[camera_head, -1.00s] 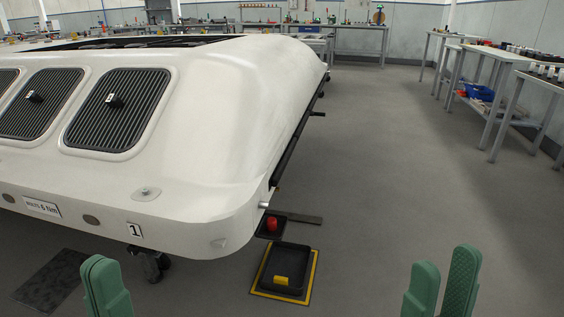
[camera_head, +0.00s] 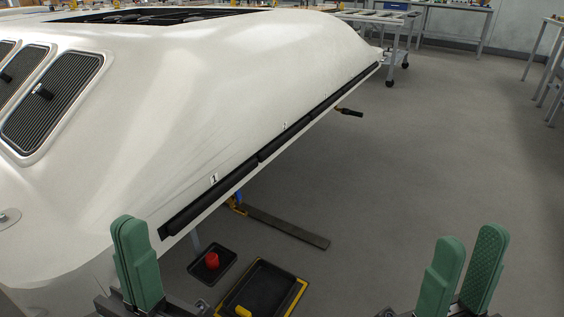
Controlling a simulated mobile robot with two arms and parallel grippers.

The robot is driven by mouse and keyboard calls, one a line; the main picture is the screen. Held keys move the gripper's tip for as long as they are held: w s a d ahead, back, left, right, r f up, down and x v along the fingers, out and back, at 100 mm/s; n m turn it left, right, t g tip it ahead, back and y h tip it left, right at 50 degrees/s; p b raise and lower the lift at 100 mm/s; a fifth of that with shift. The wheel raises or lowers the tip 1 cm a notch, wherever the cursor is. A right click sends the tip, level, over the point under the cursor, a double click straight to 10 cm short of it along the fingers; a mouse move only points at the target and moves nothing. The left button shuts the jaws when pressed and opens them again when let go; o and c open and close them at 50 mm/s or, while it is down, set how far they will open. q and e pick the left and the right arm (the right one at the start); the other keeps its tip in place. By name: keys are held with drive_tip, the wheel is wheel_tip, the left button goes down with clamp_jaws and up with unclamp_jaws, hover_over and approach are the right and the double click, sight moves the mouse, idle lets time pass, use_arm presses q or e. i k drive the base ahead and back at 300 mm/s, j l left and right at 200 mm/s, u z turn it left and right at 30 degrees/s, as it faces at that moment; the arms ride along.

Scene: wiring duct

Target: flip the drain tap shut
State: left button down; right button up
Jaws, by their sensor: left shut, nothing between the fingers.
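I cannot make out the drain tap for certain. A small blue and yellow fitting (camera_head: 237,205) shows under the lower edge of the white body (camera_head: 225,90), mostly hidden by it. A short black handle (camera_head: 350,112) sticks out from under the same edge further back. My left gripper (camera_head: 136,222) is shut and empty in front of the white body at the lower left. My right gripper (camera_head: 466,238) is open and empty over the floor at the lower right. Neither gripper is near the fitting or the black handle.
A black tray with a yellow border (camera_head: 268,282) lies on the floor below, holding a yellow block (camera_head: 243,311). A small dark tray (camera_head: 222,269) with a red object (camera_head: 212,260) lies beside it. A dark flat bar (camera_head: 285,227) lies behind.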

sight(238, 199)
drive_tip(key=i+l+u, duration=0.1)
drive_tip(key=l, duration=0.25)
drive_tip(key=i+l, duration=0.15)
drive_tip(key=l, duration=0.25)
drive_tip(key=i+l+u, duration=0.15)
drive_tip(key=l, duration=0.25)
drive_tip(key=i+l+u, duration=0.1)
drive_tip(key=l, duration=0.25)
drive_tip(key=i+l, duration=0.1)
drive_tip(key=l, duration=0.3)
drive_tip(key=u, duration=0.05)
